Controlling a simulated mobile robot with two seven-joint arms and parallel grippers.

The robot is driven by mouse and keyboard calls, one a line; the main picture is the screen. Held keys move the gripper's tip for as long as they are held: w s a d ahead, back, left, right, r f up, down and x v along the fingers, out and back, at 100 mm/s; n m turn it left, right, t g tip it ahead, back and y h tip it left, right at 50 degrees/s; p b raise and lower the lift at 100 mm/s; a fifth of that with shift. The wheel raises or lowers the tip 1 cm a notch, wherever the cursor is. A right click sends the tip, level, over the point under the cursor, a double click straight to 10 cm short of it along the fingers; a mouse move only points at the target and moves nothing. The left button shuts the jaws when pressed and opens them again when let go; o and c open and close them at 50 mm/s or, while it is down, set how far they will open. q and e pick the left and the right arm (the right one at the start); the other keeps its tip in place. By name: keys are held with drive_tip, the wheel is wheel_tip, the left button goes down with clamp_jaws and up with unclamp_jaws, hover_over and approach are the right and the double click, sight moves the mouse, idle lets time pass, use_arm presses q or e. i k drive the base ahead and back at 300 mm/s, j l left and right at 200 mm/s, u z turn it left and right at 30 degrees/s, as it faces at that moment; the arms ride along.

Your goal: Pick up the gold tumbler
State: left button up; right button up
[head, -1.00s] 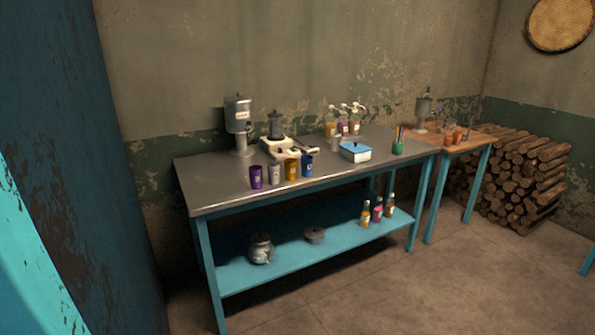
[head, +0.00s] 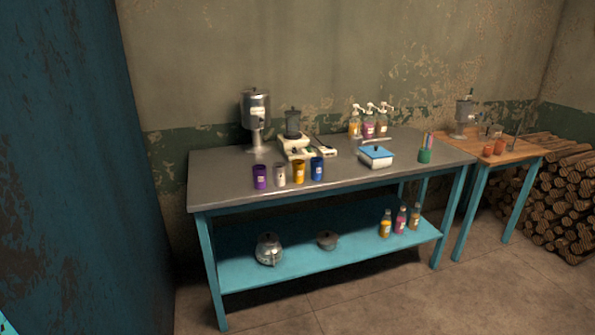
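The gold tumbler (head: 299,172) stands upright near the front edge of the grey-topped table (head: 225,187). It is in a row with a purple tumbler (head: 260,177), a silver tumbler (head: 280,175) and a blue tumbler (head: 317,169). The silver one is just left of it and the blue one just right. Neither of my grippers shows in the head view.
Behind the tumblers are a metal dispenser (head: 255,117), a white blender base (head: 295,147) and pump bottles (head: 368,124). A blue-lidded box (head: 375,156) sits to the right. A dark blue wall panel (head: 75,180) fills the left. Floor (head: 390,295) in front is clear.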

sight(298, 171)
drive_tip(key=i+l+u, duration=0.15)
drive_tip(key=i+l, duration=0.15)
drive_tip(key=i+l+u, duration=0.15)
drive_tip(key=l, duration=0.25)
drive_tip(key=i+l+u, duration=0.2)
drive_tip(key=i+l, duration=0.15)
drive_tip(key=i+l+u, duration=0.15)
drive_tip(key=l, duration=0.35)
drive_tip(key=i+l+u, duration=0.15)
drive_tip(key=l, duration=0.3)
drive_tip(key=i+l+u, duration=0.15)
drive_tip(key=l, duration=0.3)
drive_tip(key=i+l+u, duration=0.15)
drive_tip(key=l, duration=0.35)
drive_tip(key=i+l+u, duration=0.2)
drive_tip(key=l, duration=0.35)
drive_tip(key=i+l+u, duration=0.1)
drive_tip(key=l, duration=0.65)
drive_tip(key=i+l+u, duration=0.1)
drive_tip(key=l, duration=0.7)
